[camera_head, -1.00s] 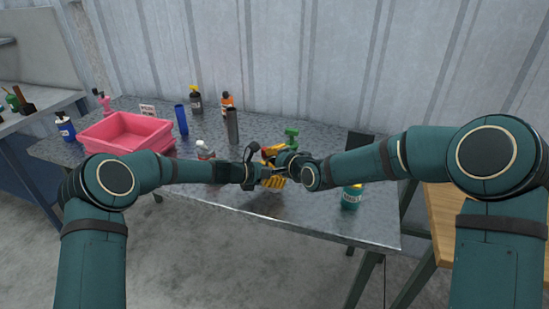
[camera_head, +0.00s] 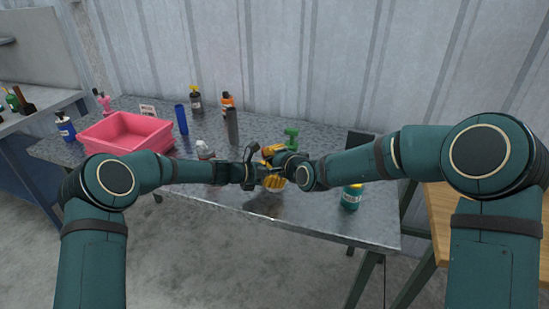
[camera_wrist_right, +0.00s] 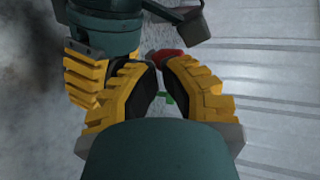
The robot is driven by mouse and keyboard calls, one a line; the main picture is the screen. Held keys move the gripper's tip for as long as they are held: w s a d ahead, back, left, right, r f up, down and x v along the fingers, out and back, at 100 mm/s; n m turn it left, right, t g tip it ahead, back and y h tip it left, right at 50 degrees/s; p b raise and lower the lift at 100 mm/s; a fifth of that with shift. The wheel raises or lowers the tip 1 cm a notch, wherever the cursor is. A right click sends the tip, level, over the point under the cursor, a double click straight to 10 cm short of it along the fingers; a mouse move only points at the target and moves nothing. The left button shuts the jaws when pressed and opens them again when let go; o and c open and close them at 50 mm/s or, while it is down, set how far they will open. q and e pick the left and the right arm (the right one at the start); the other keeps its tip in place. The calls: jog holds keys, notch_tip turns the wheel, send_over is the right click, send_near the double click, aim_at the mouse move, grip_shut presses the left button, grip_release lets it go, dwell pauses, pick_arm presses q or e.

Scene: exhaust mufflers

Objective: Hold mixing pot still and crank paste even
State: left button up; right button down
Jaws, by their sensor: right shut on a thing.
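My right gripper (camera_wrist_right: 158,66) is shut, its yellow fingers with black pads closing near a red piece (camera_wrist_right: 170,60) that looks like the crank's knob. In the head view my right gripper (camera_head: 275,180) is over the middle of the metal table, close against my left gripper (camera_head: 252,172). Yellow finger parts and the teal wrist of my left arm also show at the left of the right wrist view. The mixing pot is hidden behind the grippers and wrists, so its pose and the left fingers' grip cannot be made out.
The metal table (camera_head: 320,222) holds a pink bin (camera_head: 125,131) at left, a blue cylinder (camera_head: 181,119), a grey cylinder (camera_head: 232,127) and several bottles behind. A green spray bottle (camera_head: 291,137) stands just beyond the grippers. A teal bottle (camera_head: 351,197) stands at right. The front strip is clear.

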jog(key=shift+a+m+t+h, duration=0.3)
jog(key=shift+m+t+h, duration=0.1)
jog(key=shift+m+h, duration=0.25)
jog(key=m+h, duration=0.2)
jog(key=m+t+h, duration=0.1)
jog(key=m+h, duration=0.1)
jog(key=h, duration=0.1)
jog(key=m+h, duration=0.2)
jog(key=shift+w+a, duration=0.25)
jog(key=shift+w, duration=0.05)
jog(key=shift+h, duration=0.25)
jog(key=shift+d, duration=0.1)
dwell(0.4)
jog(key=shift+s+d, duration=0.1)
jog(key=shift+d, duration=0.6)
